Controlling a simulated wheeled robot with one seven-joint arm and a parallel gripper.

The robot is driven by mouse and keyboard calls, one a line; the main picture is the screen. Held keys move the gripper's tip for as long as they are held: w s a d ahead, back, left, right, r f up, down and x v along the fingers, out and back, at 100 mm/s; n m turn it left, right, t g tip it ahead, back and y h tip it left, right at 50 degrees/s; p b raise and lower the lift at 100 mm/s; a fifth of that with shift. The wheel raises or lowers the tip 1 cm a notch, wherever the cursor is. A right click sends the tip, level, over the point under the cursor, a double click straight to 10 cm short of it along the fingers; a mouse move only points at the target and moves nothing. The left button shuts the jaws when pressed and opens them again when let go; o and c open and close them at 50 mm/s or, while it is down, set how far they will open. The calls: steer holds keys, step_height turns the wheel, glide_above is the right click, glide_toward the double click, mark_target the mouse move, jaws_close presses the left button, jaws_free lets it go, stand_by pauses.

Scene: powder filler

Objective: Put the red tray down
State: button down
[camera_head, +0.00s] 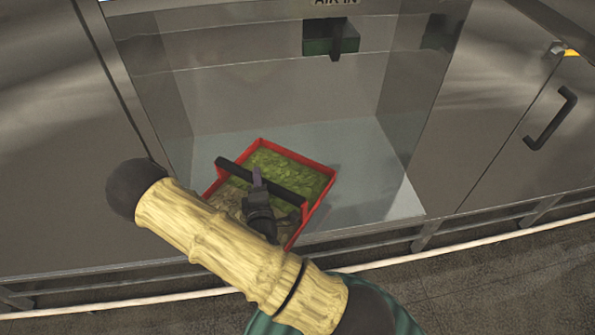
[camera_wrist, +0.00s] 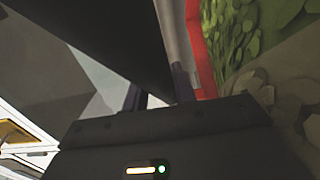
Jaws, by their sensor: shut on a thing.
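The red tray (camera_head: 319,164) is in the head view, inside a recess with clear side panels. It holds green leafy matter in its far part and paler matter in its near part. A black handle bar (camera_head: 285,184) crosses over it. My gripper (camera_head: 258,180) is shut on the handle bar at the middle of the tray. In the wrist view the dark bar (camera_wrist: 105,35) fills the upper left, and the tray's red wall (camera_wrist: 193,50) shows beside my gripper's fingers (camera_wrist: 158,92). I cannot tell whether the tray touches the shelf.
The pale shelf floor (camera_head: 375,170) has free room right of the tray. Clear panels (camera_head: 425,90) stand at the sides. A small green drawer (camera_head: 318,46) with a black handle is above at the back. A cabinet door with a black handle (camera_head: 551,118) is at right.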

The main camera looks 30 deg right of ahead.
steer(key=shift+w+d, duration=0.1)
steer(key=shift+w, duration=0.05)
steer(key=shift+w+d+h+b, duration=0.1)
steer(key=shift+w+h+b, duration=0.1)
steer(key=shift+h+b, duration=0.1)
steer(key=w+d+r+m+g+h+b, duration=0.4)
steer(key=w+d+m+g+h+b, duration=0.5)
steer(key=d+b, duration=0.4)
steer(key=shift+d+r+m+g+h+b, duration=0.15)
steer(key=shift+d+m+g+h+b, duration=0.25)
steer(key=shift+h, duration=0.4)
steer(key=shift+w, duration=0.1)
steer(key=shift+f+p, duration=0.55)
steer(key=shift+f, duration=2.4)
